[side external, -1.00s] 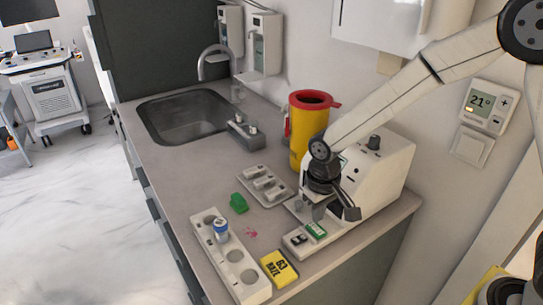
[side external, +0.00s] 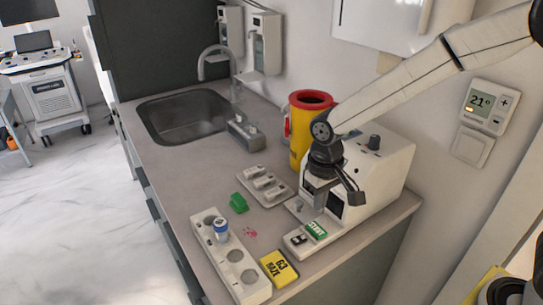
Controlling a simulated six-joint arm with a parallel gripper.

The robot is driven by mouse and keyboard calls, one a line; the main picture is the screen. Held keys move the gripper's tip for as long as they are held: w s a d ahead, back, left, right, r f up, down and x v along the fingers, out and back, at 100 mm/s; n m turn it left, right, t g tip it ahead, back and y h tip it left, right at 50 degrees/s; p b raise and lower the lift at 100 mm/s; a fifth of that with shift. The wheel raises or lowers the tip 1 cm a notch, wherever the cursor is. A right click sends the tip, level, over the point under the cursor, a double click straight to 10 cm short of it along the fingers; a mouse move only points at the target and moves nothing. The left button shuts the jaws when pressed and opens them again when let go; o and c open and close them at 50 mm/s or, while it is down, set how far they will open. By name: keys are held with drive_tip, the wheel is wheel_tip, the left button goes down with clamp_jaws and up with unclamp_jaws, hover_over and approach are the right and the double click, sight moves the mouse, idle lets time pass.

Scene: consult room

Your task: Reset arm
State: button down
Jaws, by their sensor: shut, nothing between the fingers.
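My gripper (side external: 318,208) is shut and empty. It points down over the front of the white machine (side external: 385,178), a little above its low front ledge. A green label reading START (side external: 316,230) and a small dark switch (side external: 299,239) show on that ledge, just below the fingertips. Whether the fingers touch the machine cannot be told from this angle.
A white rack (side external: 207,216) with round wells holds a blue-and-white vial (side external: 221,230). A yellow block (side external: 279,268), a green piece (side external: 239,203) and a grey tray (side external: 266,186) lie nearby. A yellow bin with a red rim (side external: 300,146) stands behind my gripper. The sink (side external: 185,122) is further back.

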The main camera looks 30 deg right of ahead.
drive_tip(key=s+d+f+t, duration=0.1)
drive_tip(key=s+d+t, duration=0.1)
drive_tip(key=s+d, duration=0.7)
drive_tip(key=shift+s+d+t, duration=0.3)
drive_tip(key=shift+s+d, duration=0.1)
drive_tip(key=shift+s, duration=0.25)
